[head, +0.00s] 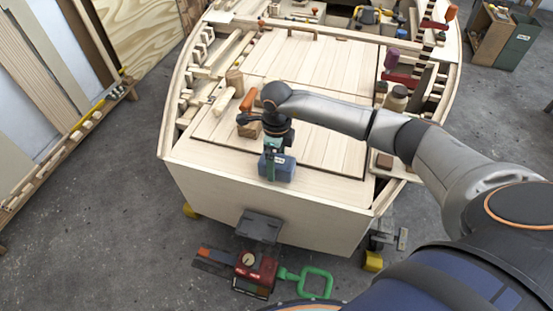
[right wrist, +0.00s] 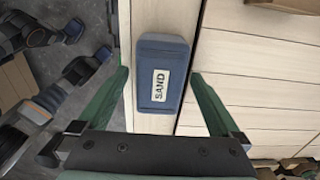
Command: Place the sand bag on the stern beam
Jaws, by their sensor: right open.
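The sand bag (head: 278,167) is a dark blue block-like bag with a white label. In the right wrist view the sand bag (right wrist: 163,72) shows its SAND label and lies across the pale stern beam (right wrist: 158,14). In the head view it sits near the middle of the stern beam (head: 205,155), at the hull's near edge. My right gripper (head: 273,150) is above the bag. In the right wrist view its green fingers (right wrist: 160,78) are spread on either side of the bag, with a gap visible at the sides. My left gripper is out of view.
Wooden blocks and an orange-handled tool (head: 248,100) lie on the deck left of my right gripper. A jar (head: 397,98) stands at the right side of the hull. A red device with a green handle (head: 262,272) is on the floor before the stern. The middle deck is clear.

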